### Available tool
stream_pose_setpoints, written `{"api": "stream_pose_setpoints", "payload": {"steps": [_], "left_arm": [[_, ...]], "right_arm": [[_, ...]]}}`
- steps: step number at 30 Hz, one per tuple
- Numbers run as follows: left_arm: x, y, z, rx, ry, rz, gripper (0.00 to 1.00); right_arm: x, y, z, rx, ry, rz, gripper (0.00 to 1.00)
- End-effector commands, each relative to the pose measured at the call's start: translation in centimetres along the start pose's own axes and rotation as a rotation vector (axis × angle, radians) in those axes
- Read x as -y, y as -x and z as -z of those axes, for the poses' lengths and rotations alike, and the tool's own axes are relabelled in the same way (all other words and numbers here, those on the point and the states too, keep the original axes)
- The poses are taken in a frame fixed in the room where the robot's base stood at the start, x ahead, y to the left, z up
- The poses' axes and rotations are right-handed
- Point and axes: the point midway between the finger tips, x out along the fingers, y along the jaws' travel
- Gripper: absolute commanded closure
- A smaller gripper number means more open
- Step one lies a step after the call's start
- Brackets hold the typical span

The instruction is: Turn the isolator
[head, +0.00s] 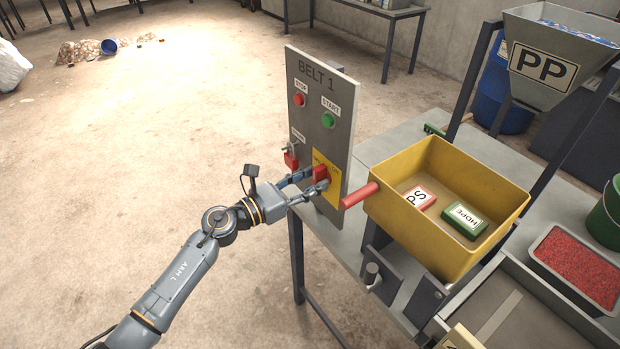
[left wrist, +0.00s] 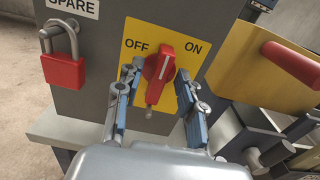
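The isolator is a red rotary handle (head: 320,173) on a yellow plate (left wrist: 188,52), low on the grey BELT 1 panel (head: 318,108). In the left wrist view the handle (left wrist: 160,70) stands near upright, its top leaning right. OFF is printed to its left and ON to its right. My left gripper (head: 315,181) is open at the panel, one finger on each side of the handle. In the left wrist view gaps show between both fingers and the handle. My right gripper is not in view.
A red padlock (left wrist: 62,68) hangs left of the isolator, under the SPARE label. Red STOP (head: 299,100) and green START (head: 327,120) buttons sit above. A yellow bin (head: 385,212) with a red handle (head: 360,195) stands close to the right.

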Motion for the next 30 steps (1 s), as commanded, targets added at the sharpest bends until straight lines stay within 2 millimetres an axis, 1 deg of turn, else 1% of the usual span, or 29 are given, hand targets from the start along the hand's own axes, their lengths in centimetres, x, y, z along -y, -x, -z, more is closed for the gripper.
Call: {"api": "stream_pose_setpoints", "payload": {"steps": [6, 7, 8, 9, 11, 12, 13, 23, 30], "left_arm": [[0.00, -0.05, 0.00, 0.000, -0.001, 0.000, 0.61], [0.00, -0.04, 0.00, 0.000, -0.001, 0.000, 0.63], [0.00, -0.04, 0.00, 0.000, -0.001, 0.000, 0.69], [-0.01, -0.03, 0.00, 0.000, -0.001, 0.000, 0.78], [-0.01, -0.02, 0.00, 0.000, 0.000, 0.000, 0.90], [-0.01, -0.02, -0.01, 0.000, 0.000, 0.000, 0.98], [-0.01, -0.02, 0.00, 0.000, 0.000, 0.000, 1.00], [-0.05, 0.00, -0.04, 0.000, 0.020, 0.000, 1.00], [-0.14, 0.00, -0.11, -0.001, 0.131, -0.001, 1.00]], "right_arm": [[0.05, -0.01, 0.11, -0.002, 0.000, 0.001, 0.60], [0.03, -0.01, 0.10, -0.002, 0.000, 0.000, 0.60], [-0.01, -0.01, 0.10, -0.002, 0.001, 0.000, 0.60], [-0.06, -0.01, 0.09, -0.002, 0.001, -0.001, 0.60], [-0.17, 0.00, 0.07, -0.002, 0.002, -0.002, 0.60], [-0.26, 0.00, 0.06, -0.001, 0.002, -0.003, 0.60], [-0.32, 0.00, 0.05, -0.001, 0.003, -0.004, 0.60], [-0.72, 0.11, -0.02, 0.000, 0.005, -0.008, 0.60], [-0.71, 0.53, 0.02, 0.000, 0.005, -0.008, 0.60]]}}
